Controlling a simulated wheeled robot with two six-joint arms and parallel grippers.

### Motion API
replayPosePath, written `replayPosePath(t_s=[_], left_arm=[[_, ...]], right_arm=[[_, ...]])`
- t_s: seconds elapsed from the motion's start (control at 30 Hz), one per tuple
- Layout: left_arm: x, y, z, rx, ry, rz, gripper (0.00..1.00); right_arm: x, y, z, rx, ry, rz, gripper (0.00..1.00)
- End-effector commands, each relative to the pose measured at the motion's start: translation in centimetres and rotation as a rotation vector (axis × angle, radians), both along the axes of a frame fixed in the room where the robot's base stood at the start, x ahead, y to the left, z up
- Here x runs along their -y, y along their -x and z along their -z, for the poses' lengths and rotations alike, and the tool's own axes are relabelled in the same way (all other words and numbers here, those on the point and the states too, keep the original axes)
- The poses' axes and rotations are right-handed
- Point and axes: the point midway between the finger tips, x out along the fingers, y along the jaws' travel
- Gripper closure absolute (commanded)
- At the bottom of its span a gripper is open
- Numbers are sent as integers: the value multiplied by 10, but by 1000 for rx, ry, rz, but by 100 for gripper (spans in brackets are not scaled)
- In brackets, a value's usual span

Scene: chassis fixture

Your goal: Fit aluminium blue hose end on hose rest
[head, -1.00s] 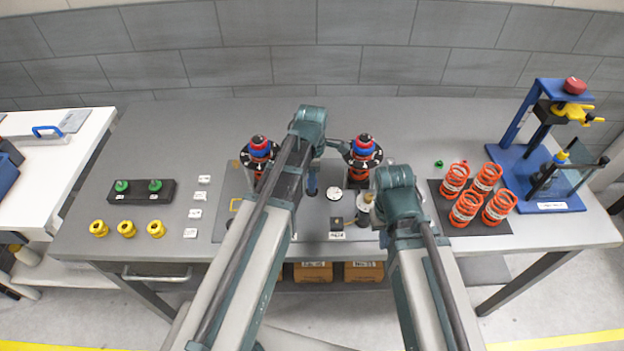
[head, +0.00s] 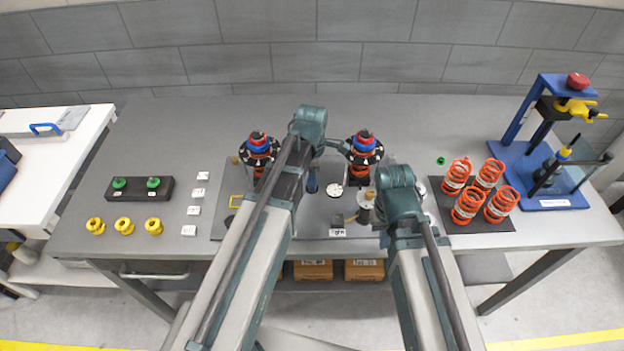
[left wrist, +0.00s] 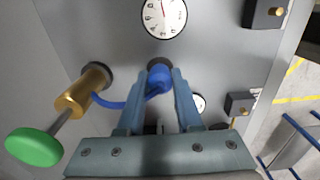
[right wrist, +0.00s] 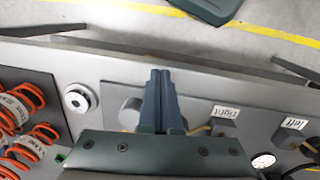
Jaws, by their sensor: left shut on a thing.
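The blue hose end (left wrist: 160,76) sits between the fingertips of my left gripper (left wrist: 160,84), which is shut on it, in the left wrist view. A thin blue hose (left wrist: 118,104) curves from it to a brass cylinder (left wrist: 84,90) with a green knob (left wrist: 34,147). A dark round piece (left wrist: 160,63), perhaps the hose rest, shows just behind the hose end. I cannot tell whether the hose end is seated in it or only in front of it. My right gripper (right wrist: 160,75) is shut with nothing visible between its fingers, above the fixture panel.
A white dial (left wrist: 164,17) and black boxes with brass knobs (left wrist: 240,103) are close to the left gripper. Two black-ringed strut tops (head: 364,150) stand behind my arms. Orange springs (head: 468,205) and a blue press (head: 552,185) are at the right. The back of the table is clear.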

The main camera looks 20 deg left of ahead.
Motion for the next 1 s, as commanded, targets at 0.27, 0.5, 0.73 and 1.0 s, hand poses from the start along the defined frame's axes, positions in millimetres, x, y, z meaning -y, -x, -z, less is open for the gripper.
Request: replayPosePath(t_s=[0.27, 0.5, 0.73, 1.0], left_arm=[[0, 0, 1, 0, 0, 0, 100], [0, 0, 1, 0, 0, 0, 100], [0, 0, 2, 0, 0, 0, 100], [0, 0, 3, 0, 0, 0, 57]], right_arm=[[0, 0, 0, 0, 0, 0, 100], [0, 0, 0, 0, 0, 0, 100], [0, 0, 2, 0, 0, 0, 100], [0, 0, 3, 0, 0, 0, 100]])
